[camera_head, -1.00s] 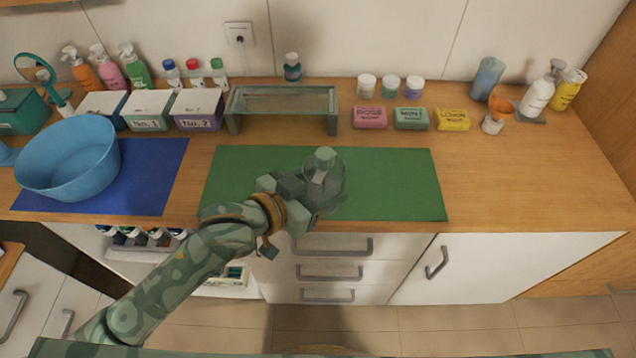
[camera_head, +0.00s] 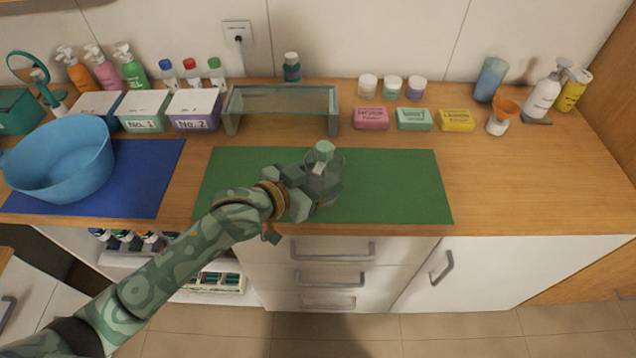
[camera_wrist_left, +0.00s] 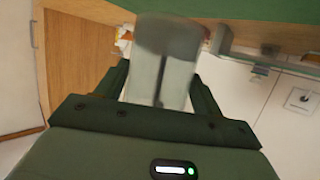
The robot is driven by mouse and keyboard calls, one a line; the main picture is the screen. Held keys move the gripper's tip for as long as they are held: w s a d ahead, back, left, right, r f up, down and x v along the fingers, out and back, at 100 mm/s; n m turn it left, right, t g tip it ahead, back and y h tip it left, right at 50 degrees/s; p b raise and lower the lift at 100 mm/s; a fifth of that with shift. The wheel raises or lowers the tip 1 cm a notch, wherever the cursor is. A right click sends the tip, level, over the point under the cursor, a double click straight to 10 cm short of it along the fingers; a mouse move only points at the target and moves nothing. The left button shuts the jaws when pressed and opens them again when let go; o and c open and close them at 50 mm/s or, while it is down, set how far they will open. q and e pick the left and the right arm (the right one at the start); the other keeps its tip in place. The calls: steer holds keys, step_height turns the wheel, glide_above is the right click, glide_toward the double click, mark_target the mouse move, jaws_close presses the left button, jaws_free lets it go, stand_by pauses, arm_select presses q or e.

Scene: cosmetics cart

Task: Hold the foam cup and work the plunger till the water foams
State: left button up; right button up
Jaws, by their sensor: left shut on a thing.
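The foam cup (camera_head: 326,186) is a clear cup with a pale green plunger knob (camera_head: 324,147) on top. It is upright over the green mat (camera_head: 400,185), near the mat's middle. My left gripper (camera_head: 310,192) is shut on the cup from its left side. In the left wrist view the cup (camera_wrist_left: 166,60) sits between the two fingers, blurred, with a dark thin line down its middle. I cannot tell whether the cup touches the mat or whether there is water or foam in it. My right gripper is not in view.
A glass shelf (camera_head: 282,105) stands behind the mat. A blue basin (camera_head: 60,165) sits on a blue mat (camera_head: 150,175) at the left. Lidded boxes, bottles, soaps (camera_head: 413,119) and jars line the back. The counter right of the green mat is clear.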

arm_select(q)
steer(key=w+f+b, duration=0.5)
steer(key=w+f, duration=0.1)
steer(key=shift+w+b, duration=0.3)
steer(key=shift+w+f+b, duration=0.65)
steer(key=shift+w+b, duration=0.1)
steer(key=shift+w, duration=0.1)
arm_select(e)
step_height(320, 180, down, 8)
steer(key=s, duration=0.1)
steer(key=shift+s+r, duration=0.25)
arm_select(q)
steer(key=shift+a+f, duration=0.1)
steer(key=shift+f, duration=0.15)
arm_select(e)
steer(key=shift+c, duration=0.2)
